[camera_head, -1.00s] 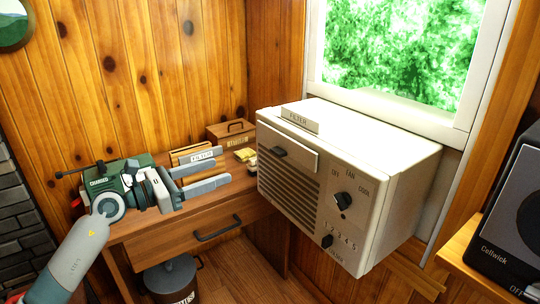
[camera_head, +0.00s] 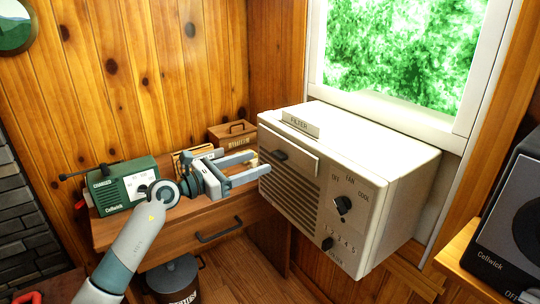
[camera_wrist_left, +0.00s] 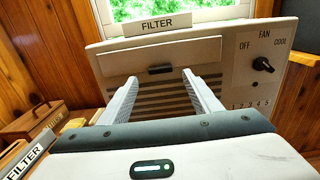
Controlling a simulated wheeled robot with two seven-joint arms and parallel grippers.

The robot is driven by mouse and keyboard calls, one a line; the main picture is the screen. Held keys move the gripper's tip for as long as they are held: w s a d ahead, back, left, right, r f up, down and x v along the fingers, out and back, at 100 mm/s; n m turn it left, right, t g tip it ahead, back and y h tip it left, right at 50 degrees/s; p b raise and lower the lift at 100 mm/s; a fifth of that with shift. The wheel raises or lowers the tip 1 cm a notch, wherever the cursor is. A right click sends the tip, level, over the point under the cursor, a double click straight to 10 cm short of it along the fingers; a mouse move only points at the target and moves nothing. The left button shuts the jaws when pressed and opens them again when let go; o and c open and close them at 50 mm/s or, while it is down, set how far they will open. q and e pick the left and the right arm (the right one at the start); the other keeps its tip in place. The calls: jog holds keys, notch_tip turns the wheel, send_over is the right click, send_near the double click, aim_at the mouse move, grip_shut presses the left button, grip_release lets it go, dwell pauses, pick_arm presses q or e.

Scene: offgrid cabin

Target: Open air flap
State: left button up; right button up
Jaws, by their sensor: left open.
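The air flap (camera_head: 287,150) is the cream panel at the upper left of the window unit's front (camera_head: 384,214), with a dark handle (camera_head: 280,155) on it. It sits flush above the dark louvres and looks closed. My left gripper (camera_head: 262,162) is open and empty, its two fingers pointing at the unit's left side. In the left wrist view the flap (camera_wrist_left: 190,54) and its handle (camera_wrist_left: 160,69) show ahead, with the fingers (camera_wrist_left: 160,85) spread below and either side of the handle. I cannot tell whether a fingertip touches the unit. My right gripper is not in view.
A FILTER sign (camera_head: 300,122) stands on top of the unit. Dials (camera_head: 343,205) are on its right front. A dark speaker-like device (camera_head: 510,220) stands at right.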

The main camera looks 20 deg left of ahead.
aim_at(275, 156)
pick_arm(q)
jog(key=shift+p+x, duration=0.3)
jog(key=shift+x, duration=2.85)
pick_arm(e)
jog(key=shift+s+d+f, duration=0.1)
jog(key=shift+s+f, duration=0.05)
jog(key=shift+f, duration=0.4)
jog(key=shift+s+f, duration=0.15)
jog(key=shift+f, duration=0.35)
pick_arm(q)
jog(key=c, duration=1)
